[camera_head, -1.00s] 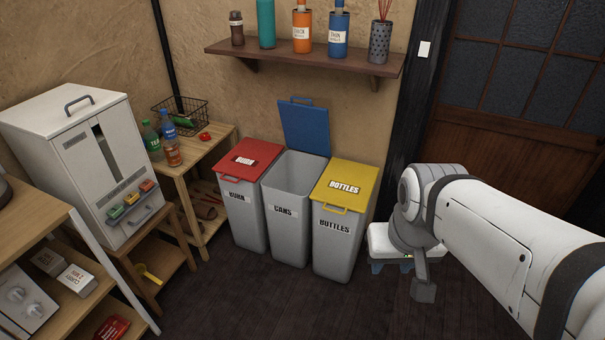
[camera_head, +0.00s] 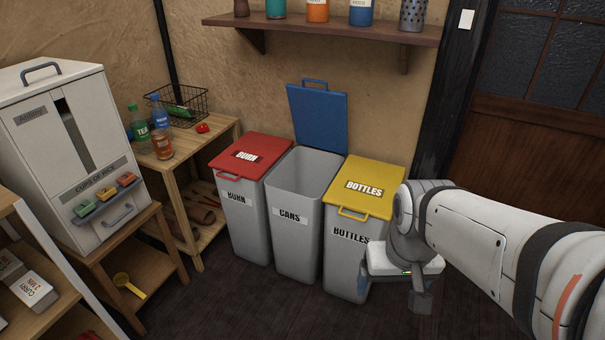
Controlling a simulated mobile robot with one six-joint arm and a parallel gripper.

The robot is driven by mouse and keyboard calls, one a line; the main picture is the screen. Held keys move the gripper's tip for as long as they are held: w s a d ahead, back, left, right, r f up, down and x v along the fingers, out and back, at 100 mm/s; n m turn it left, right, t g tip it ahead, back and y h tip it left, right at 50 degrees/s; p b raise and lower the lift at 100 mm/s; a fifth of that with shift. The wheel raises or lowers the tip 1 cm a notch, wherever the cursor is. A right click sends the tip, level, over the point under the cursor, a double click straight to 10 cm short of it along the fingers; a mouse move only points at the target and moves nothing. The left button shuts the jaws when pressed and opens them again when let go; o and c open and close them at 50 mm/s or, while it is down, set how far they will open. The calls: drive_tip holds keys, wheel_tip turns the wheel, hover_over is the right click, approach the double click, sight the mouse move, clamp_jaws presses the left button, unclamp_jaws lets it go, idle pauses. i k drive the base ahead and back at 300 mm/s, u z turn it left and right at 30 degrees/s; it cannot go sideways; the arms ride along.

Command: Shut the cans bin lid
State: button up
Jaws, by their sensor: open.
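The cans bin (camera_head: 294,230) is a grey bin labelled CANS, in the middle of a row of three. Its blue lid (camera_head: 319,116) stands raised at the back, leaning toward the wall, with a handle on its top edge. The bin's mouth is uncovered. My gripper (camera_head: 398,278) hangs low at the right, in front of and to the right of the bottles bin, apart from the cans bin and its lid. It is open, with nothing seen in it; its fingers show only partly.
The burn bin with a red lid (camera_head: 251,156) stands left, and the bottles bin with a yellow lid (camera_head: 364,187) right; both lids are down. A wall shelf (camera_head: 330,30) with bottles hangs above. A wooden stand (camera_head: 187,165) is at left. Dark floor in front is clear.

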sight(320, 116)
drive_tip(key=k, duration=0.45)
drive_tip(key=z, duration=0.3)
drive_tip(key=i, duration=1.35)
drive_tip(key=u, duration=0.7)
